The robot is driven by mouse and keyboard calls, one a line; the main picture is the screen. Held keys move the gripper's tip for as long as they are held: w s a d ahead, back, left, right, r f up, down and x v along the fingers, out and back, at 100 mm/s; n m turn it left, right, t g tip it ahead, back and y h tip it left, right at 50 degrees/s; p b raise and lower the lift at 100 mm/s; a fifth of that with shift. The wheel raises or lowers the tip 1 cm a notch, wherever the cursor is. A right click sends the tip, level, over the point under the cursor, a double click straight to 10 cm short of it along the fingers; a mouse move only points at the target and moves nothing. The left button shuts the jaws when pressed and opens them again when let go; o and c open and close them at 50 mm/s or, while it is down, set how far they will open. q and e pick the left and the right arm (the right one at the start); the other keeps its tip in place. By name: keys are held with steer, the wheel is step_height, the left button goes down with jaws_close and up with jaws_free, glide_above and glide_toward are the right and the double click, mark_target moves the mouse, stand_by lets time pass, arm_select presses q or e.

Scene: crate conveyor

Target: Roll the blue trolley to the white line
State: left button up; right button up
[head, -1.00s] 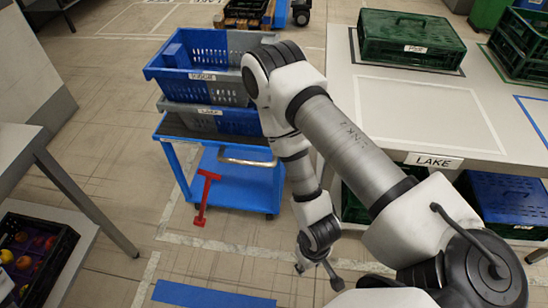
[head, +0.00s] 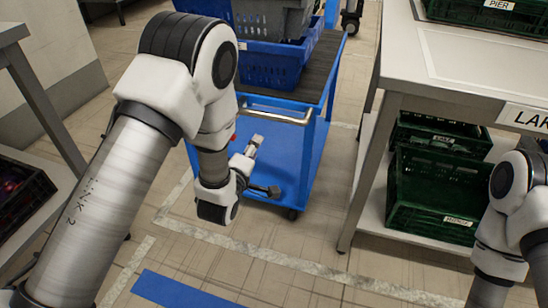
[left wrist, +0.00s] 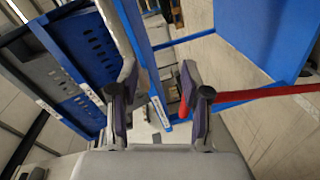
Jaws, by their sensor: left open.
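The blue trolley (head: 313,160) stands ahead in the head view, with a pale push bar (head: 275,116) on its near side. My left gripper (head: 262,166) is open, below the bar and in front of the lower part of the trolley. In the left wrist view its two fingers (left wrist: 158,105) are spread, and the bar (left wrist: 124,35) runs to the left finger; I cannot tell whether they touch. A red lever (left wrist: 262,93) crosses behind the right finger. A whitish floor line (head: 270,262) lies in front of the trolley. My right gripper is out of view.
Blue and grey crates (head: 268,67) are stacked on the trolley. A steel table (head: 450,75) stands at right, with green crates (head: 425,195) on its lower shelf. Blue tape (head: 185,290) lies on the near floor. A shelf with a dark crate (head: 22,200) is at left.

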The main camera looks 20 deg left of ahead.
mark_target(270, 119)
arm_select(q)
steer(key=w+r+n+t+b, duration=0.1)
steer(key=w+b, duration=0.1)
steer(key=w, duration=0.1)
steer(key=w+d+r+n+t+b, duration=0.1)
steer(key=w+b, duration=0.1)
steer(key=w, duration=0.1)
steer(key=w+r+n+t+b, duration=0.1)
steer(key=w+b, duration=0.2)
steer(key=w, duration=0.1)
steer(key=shift+w+d+r+t+h, duration=0.1)
steer(key=shift+d+r+t+h, duration=0.25)
steer(key=shift+d+t+h, duration=0.05)
steer(key=shift+w+r, duration=0.15)
steer(key=shift+w, duration=0.05)
jaws_close()
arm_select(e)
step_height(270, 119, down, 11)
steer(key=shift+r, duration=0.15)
